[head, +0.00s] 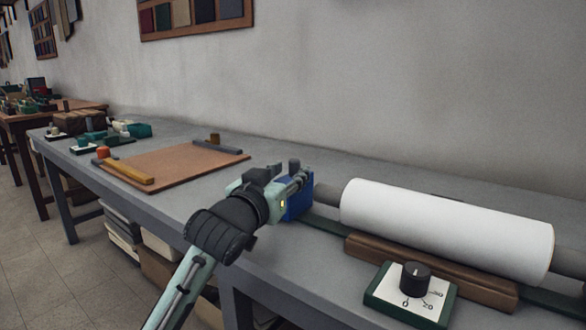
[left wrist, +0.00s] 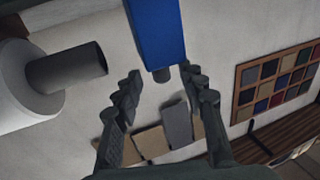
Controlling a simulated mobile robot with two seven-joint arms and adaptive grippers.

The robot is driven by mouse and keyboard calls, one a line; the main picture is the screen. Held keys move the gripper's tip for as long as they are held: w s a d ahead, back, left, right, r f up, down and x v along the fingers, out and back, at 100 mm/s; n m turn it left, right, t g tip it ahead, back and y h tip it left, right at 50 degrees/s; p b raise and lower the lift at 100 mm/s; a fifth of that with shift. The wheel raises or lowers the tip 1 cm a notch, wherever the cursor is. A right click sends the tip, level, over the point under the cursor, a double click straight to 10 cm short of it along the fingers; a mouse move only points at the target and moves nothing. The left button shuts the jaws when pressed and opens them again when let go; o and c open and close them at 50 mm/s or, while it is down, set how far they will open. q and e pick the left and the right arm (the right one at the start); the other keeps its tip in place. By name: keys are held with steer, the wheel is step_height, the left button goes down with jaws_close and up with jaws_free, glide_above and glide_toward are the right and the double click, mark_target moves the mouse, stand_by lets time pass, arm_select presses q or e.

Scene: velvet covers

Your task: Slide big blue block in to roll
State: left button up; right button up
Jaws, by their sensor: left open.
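The big blue block (head: 297,207) stands on the grey table at the left end of the roll. It also shows at the top of the left wrist view (left wrist: 155,32), with a short dark peg at its end. The white roll (head: 445,230) lies on a dark core; its end and core show in the left wrist view (left wrist: 65,68). My left gripper (head: 292,178) is beside the block and partly covers it. Its fingers (left wrist: 163,76) are apart, with the block just beyond the tips. Whether they touch it I cannot tell. My right gripper is in neither view.
A brown wooden support (head: 430,272) runs along the roll's front. A dial box (head: 412,292) stands before it. A brown board (head: 175,170) with bars on it lies to the left. Small items and a green tray (head: 138,130) are farther back. The wall is behind.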

mark_target(293, 169)
arm_select(q)
steer(key=shift+x, duration=1.85)
jaws_close()
